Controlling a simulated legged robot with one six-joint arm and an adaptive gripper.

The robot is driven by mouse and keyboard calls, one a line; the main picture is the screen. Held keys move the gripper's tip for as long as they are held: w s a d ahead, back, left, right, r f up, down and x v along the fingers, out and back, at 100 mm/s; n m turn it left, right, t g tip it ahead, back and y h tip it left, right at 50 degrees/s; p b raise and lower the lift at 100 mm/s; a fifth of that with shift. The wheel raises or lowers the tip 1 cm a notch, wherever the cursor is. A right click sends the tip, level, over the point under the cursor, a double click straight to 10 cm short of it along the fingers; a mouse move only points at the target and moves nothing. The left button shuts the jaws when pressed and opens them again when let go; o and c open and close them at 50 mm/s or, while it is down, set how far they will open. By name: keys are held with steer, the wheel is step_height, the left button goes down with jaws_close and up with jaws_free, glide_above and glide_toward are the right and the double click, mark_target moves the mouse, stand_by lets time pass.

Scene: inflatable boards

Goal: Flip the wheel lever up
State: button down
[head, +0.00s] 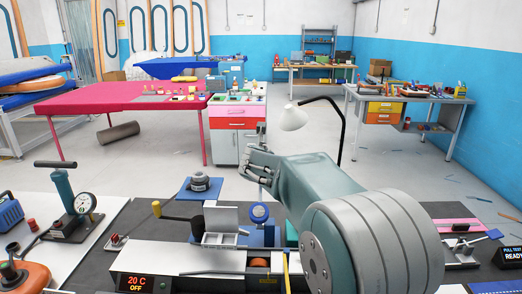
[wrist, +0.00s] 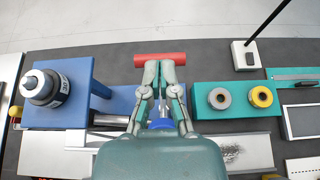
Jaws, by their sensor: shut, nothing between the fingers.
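My gripper (wrist: 160,72) is shut and empty, its two fingers reaching forward in the wrist view. In the head view my gripper (head: 260,165) is above the bench, near its far edge. A red bar (wrist: 160,59) lies crosswise just beyond the fingertips; I cannot tell if they touch it, or if it is the wheel lever. A round blue part (wrist: 160,124) shows between the fingers, partly hidden. In the head view a blue wheel (head: 259,212) stands on the bench device, below and beside my gripper. No lever is clearly visible on it there.
A green block (wrist: 236,103) with two round knobs stands right. A black-and-yellow handle (head: 175,216) and a raised grey plate (head: 221,218) are near the wheel. A desk lamp (head: 294,117) stands behind.

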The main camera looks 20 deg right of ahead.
step_height(320, 180, up, 6)
steer(key=s+a, duration=0.1)
steer(key=s, duration=0.1)
steer(key=shift+r, duration=0.25)
steer(key=shift+a, duration=0.2)
